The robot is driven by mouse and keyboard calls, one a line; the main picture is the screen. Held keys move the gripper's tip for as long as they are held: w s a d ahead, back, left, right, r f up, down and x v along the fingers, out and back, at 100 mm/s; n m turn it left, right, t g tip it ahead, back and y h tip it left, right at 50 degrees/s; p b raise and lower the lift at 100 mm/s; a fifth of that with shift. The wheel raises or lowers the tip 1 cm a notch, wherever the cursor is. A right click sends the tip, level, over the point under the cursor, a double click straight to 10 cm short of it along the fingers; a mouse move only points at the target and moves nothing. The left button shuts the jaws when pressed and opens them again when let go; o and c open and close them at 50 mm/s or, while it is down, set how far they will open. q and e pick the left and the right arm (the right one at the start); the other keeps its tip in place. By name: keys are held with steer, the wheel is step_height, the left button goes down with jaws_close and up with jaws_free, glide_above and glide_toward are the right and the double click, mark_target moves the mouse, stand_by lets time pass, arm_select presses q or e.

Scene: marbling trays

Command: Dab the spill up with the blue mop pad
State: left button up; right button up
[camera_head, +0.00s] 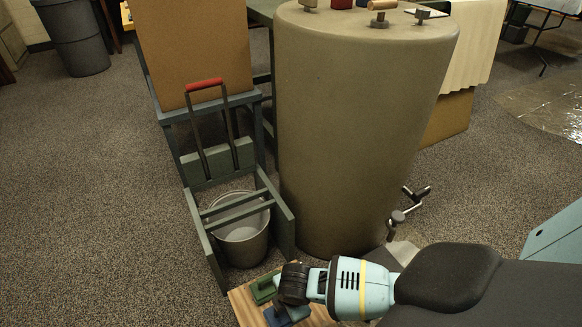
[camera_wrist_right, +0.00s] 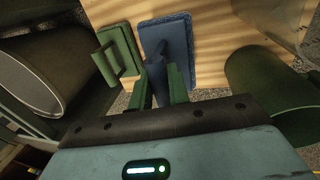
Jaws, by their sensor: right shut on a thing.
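The blue mop pad (camera_wrist_right: 179,42) is a flat blue rectangle with an upright handle (camera_wrist_right: 155,68). My right gripper (camera_wrist_right: 158,82) is shut on that handle, with a finger on each side. In the head view the blue pad (camera_head: 277,317) shows partly below my right gripper (camera_head: 284,300), over the wooden board (camera_head: 243,305). I cannot tell whether the pad touches the board. A green pad with a handle (camera_wrist_right: 118,50) lies beside it and also shows in the head view (camera_head: 264,288). I cannot clearly make out a spill. My left gripper is not in view.
A metal bucket (camera_head: 243,240) stands in a grey-green frame (camera_head: 207,243) with a red-handled lever (camera_head: 204,84). A large tan drum (camera_head: 350,120) with a tap stands behind my right arm. A shiny patch (camera_head: 548,105) lies on the floor at far right. Carpet is clear at left.

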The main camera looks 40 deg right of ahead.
step_height(320, 180, up, 4)
steer(key=shift+f+p, duration=0.25)
steer(key=shift+p, duration=0.4)
steer(key=w+a+r+m+h, duration=0.1)
steer(key=w+a+r+m, duration=0.25)
steer(key=r, duration=0.65)
steer(key=w+a+r+m, duration=0.2)
steer(key=a+r+m, duration=0.15)
steer(key=r, duration=0.65)
steer(key=s+d+r+m+g, duration=0.1)
steer(key=s+r+m, duration=0.3)
steer(key=r, duration=0.4)
steer(key=s+d+r+m+g, duration=0.1)
steer(key=s+d+r+m, duration=0.2)
steer(key=r, duration=0.5)
steer(key=shift+s+m+h, duration=0.3)
steer(key=shift+s+m, duration=0.15)
steer(key=shift+m, duration=0.15)
